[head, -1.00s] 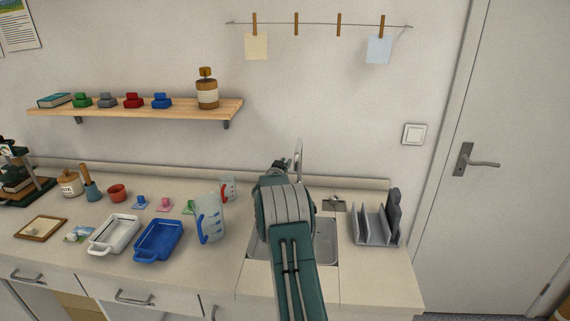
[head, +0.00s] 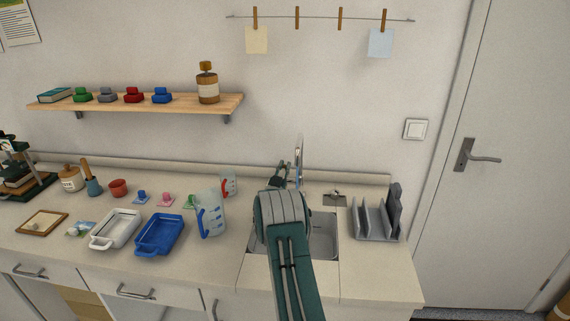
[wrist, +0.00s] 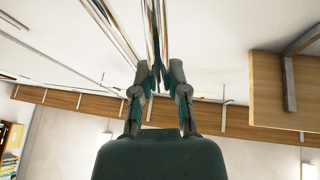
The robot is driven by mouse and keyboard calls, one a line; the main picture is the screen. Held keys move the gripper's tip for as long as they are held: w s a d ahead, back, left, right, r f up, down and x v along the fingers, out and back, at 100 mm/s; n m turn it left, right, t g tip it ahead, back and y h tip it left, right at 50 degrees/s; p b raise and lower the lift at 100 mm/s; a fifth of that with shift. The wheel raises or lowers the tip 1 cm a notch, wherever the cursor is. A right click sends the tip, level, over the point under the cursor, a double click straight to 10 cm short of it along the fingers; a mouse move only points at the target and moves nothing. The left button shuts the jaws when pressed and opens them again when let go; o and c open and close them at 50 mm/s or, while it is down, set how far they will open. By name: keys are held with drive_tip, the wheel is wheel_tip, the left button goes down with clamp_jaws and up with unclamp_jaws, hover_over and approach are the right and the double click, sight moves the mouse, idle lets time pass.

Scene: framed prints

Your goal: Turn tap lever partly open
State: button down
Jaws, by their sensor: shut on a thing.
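The tap (head: 299,150) is a slim chrome fixture standing behind the sink (head: 324,237), partly hidden by my arm. My gripper (head: 284,174) is beside the tap, small and partly hidden behind my own arm in the head view. In the wrist view my gripper (wrist: 158,72) has its fingers closed together on a thin shiny metal piece, the tap lever (wrist: 156,42), which rises between the fingertips. Other chrome tap parts run up to the left there. The lever's base and exact angle cannot be made out.
A measuring jug (head: 210,214) and blue dish (head: 160,234) stand left of the sink. A grey rack (head: 376,222) stands to its right. A wooden shelf (head: 135,103) is on the wall at left. The counter's front right is clear.

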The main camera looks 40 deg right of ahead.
drive_tip(key=shift+s+a+f+m+h, duration=0.35)
drive_tip(key=shift+a+f+h, duration=0.15)
drive_tip(key=shift+h, duration=0.3)
drive_tip(key=c, duration=0.6)
unclamp_jaws()
drive_tip(key=shift+a, duration=0.1)
drive_tip(key=shift+c, duration=0.2)
wheel_tip(320, 180, up, 10)
